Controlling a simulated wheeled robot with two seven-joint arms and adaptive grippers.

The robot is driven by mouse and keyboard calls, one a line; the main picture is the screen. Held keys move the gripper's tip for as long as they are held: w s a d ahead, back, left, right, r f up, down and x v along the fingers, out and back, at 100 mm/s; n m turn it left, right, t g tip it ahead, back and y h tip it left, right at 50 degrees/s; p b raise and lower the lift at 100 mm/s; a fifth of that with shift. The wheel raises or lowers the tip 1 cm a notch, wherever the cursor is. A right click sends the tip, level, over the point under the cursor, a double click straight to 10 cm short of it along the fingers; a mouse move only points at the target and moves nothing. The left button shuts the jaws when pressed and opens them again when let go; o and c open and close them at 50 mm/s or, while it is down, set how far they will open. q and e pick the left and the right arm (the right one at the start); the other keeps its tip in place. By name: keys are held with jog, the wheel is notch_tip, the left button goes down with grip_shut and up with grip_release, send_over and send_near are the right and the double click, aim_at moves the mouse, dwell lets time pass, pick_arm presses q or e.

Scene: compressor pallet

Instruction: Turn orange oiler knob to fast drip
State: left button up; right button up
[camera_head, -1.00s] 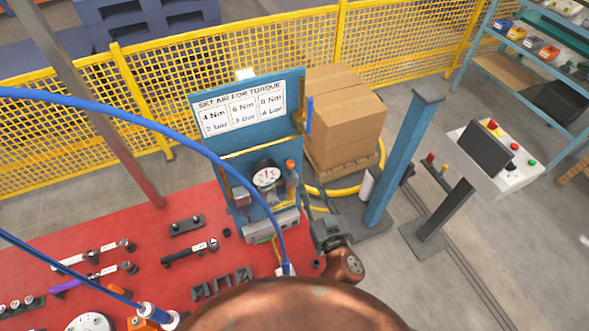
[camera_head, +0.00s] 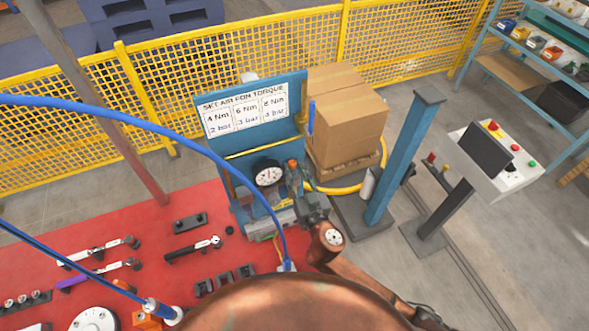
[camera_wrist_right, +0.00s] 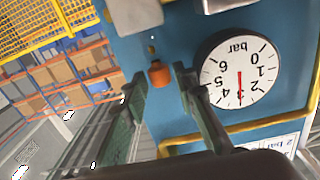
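The orange oiler knob (camera_wrist_right: 158,73) shows in the right wrist view, which sees the panel upside down. In the head view the knob (camera_head: 292,163) sits at the right of the blue air panel (camera_head: 283,125), beside the round pressure gauge (camera_head: 268,173). My right gripper (camera_wrist_right: 160,77) is open, its two fingers on either side of the knob in the picture. A gap shows between each finger and the knob; depth is hard to judge. The gripper (camera_head: 298,180) partly hides the oiler below the knob in the head view. My left gripper is not in view.
The gauge (camera_wrist_right: 238,70) is close beside one finger. A yellow pipe (camera_wrist_right: 250,128) crosses the panel. A blue hose (camera_head: 180,137) arches over the red table (camera_head: 140,225), which holds several tools. A blue post (camera_head: 402,160) and cardboard boxes (camera_head: 345,115) stand right of the panel.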

jog(key=shift+c, duration=0.6)
grip_shut()
jog(key=shift+d+n+y, duration=0.15)
jog(key=shift+n+y, duration=0.15)
jog(key=shift+y, duration=0.1)
jog(key=shift+w+d+r+n+g+y, duration=0.15)
jog(key=shift+n+g+y, duration=0.45)
jog(key=shift+y, duration=0.3)
jog(key=n+g+y, duration=0.1)
jog(key=n+g+y+p, duration=0.1)
jog(key=y, duration=0.1)
jog(key=n+g+y+p, duration=0.1)
jog(key=n+g, duration=0.1)
jog(key=shift+w+d+y, duration=0.3)
jog(key=shift+d+y, duration=0.05)
jog(key=shift+y, duration=0.05)
jog(key=shift+w+n+g+y, duration=0.1)
jog(key=shift+n+g+y, duration=0.6)
jog(key=shift+g, duration=0.2)
jog(key=shift+w+d+n+g+y, duration=0.15)
jog(key=shift+n+g+y, duration=0.65)
jog(key=shift+g, duration=0.4)
jog(key=shift+n+g, duration=0.3)
